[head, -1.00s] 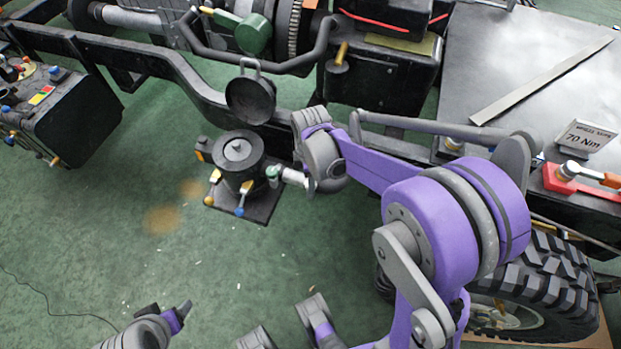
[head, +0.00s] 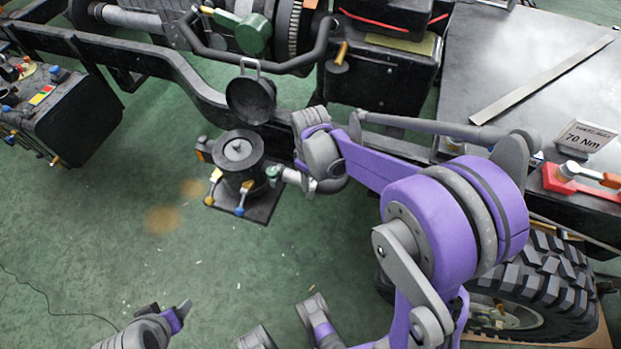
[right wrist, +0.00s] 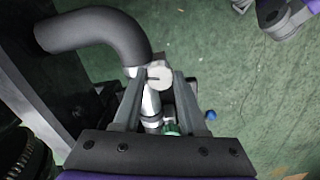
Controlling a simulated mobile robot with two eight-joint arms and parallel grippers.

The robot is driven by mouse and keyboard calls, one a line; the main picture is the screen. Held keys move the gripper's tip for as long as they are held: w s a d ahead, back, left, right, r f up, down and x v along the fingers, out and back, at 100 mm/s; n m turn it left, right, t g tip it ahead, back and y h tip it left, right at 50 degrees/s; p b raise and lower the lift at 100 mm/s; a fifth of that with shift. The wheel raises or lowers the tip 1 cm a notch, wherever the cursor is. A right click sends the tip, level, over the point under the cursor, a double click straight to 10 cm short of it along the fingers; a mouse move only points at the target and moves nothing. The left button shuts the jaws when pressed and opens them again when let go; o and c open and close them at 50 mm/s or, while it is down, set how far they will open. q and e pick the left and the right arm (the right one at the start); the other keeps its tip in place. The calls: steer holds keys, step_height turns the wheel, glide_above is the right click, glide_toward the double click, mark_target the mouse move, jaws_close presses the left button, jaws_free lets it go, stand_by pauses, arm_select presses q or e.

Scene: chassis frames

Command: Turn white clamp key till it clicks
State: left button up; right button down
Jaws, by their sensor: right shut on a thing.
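The white clamp key (right wrist: 158,77) shows in the right wrist view as a pale round head with a dark slot. It lies between the fingertips of my right gripper (right wrist: 158,88), which is shut on it. Below it a silvery pipe joint (right wrist: 151,108) runs between the fingers, and a dark bent hose (right wrist: 95,30) meets it from the left. In the head view my right gripper (head: 308,183) is beside the pale pipe end (head: 291,175) of the black pump unit; the wrist hides the key there. My left gripper (head: 168,315) is low at the left, away from the unit.
The round black unit (head: 238,155) stands on a square plate with small coloured valves. A black chassis rail (head: 190,75) runs behind it. A bench (head: 535,60) with a 70 Nm sign (head: 584,137) and a tyre (head: 540,285) are at right. Green floor is free at left.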

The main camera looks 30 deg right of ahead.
mark_target(311, 183)
stand_by(0.3)
steer(key=shift+c, duration=2.2)
jaws_free()
arm_select(q)
step_height(311, 183, up, 2)
steer(key=shift+r+p, duration=0.25)
steer(key=shift+p, duration=0.85)
arm_select(e)
step_height(311, 183, up, 11)
steer(key=shift+f, duration=0.1)
arm_select(q)
step_height(311, 183, up, 12)
steer(key=w+p, duration=0.2)
steer(key=p, duration=0.9)
steer(key=shift+t, duration=0.3)
arm_select(e)
steer(key=s+a+r+m+t, duration=0.2)
steer(key=s+a+r, duration=0.1)
steer(key=s+r, duration=0.2)
steer(key=s+a+r+m+t, duration=0.3)
steer(key=s+r, duration=0.1)
steer(key=s, duration=0.5)
steer(key=shift+s+a+r, duration=0.15)
steer(key=shift+a+r, duration=0.05)
steer(key=shift+r, duration=0.2)
